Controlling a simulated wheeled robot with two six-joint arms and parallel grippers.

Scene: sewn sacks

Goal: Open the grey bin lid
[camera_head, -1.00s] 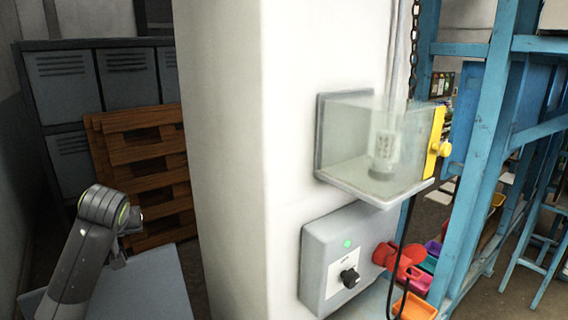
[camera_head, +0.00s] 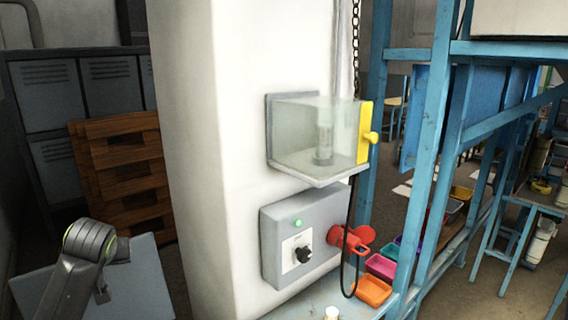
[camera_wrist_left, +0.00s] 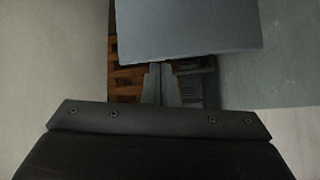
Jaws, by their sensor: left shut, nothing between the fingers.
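A flat grey-blue panel, which looks like the bin lid (camera_head: 145,284), is at the lower left of the head view, beyond and beside my left arm. It also fills the top middle of the left wrist view (camera_wrist_left: 187,28). The bin's body cannot be made out. My left gripper (camera_wrist_left: 161,68) is shut and empty, with its fingertips at the panel's near edge in the wrist picture. I cannot tell whether they touch it. In the head view my left wrist hides most of the gripper. My right gripper is not in view.
A white pillar (camera_head: 205,130) stands to the right of the panel, carrying a clear box with a yellow edge (camera_head: 365,132) and a grey switch box (camera_head: 275,250). Wooden pallets (camera_head: 120,170) and grey lockers (camera_head: 45,95) stand behind. A blue frame (camera_head: 432,130) is at right.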

